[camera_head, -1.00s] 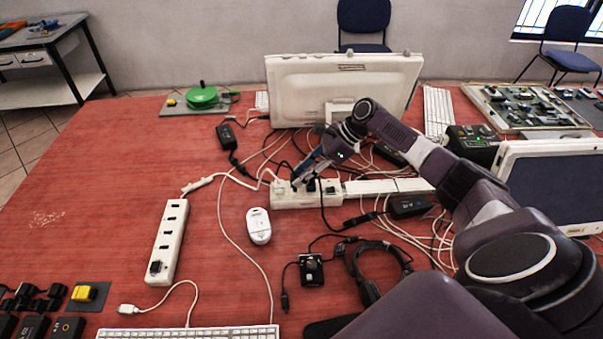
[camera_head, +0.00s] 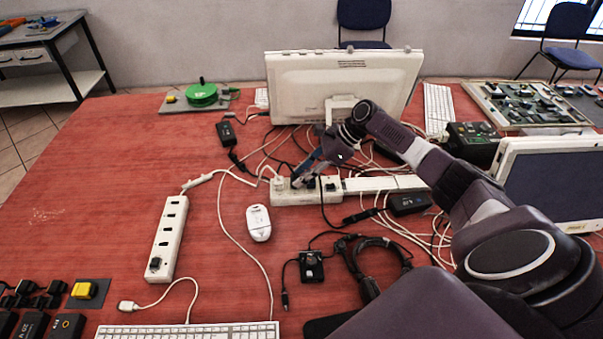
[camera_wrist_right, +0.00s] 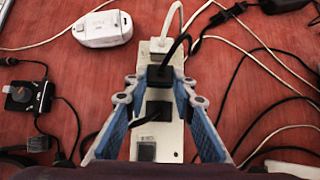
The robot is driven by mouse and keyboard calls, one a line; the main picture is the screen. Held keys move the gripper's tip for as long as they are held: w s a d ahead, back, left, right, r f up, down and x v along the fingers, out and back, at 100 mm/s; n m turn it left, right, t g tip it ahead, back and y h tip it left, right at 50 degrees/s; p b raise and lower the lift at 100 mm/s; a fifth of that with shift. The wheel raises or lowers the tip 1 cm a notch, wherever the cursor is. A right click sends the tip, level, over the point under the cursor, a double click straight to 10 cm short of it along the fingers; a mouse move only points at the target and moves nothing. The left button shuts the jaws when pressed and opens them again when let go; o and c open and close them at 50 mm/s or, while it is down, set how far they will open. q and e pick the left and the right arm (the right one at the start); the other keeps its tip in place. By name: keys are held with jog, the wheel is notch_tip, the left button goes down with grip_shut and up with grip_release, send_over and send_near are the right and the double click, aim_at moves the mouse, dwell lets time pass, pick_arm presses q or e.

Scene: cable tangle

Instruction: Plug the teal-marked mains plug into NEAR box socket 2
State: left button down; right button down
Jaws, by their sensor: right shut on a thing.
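My right gripper (camera_wrist_right: 160,82) is shut on a black plug (camera_wrist_right: 161,74) at the far white socket box (camera_wrist_right: 172,145). One finger is on each side of the plug, and its black cable runs up in the right wrist view. In the head view, this gripper (camera_head: 308,176) is over the left part of the far box (camera_head: 290,199). The plug appears seated at the box, but its contact is hidden. No teal mark is readable. The near white box (camera_head: 169,229) lies at the left front with several dark sockets facing up. My left gripper is not in view.
On the far box, a white plug (camera_wrist_right: 160,45) and another black plug (camera_wrist_right: 158,108) flank the held one. Loose cables lie behind and right. A white mouse (camera_head: 259,222) lies between the boxes. A monitor (camera_head: 335,85) stands behind.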

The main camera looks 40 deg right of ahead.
jog(key=shift+f, duration=0.55)
jog(key=c, duration=1.5)
grip_release()
jog(key=shift+c, duration=0.2)
jog(key=shift+r, duration=0.1)
jog(key=v, duration=1.2)
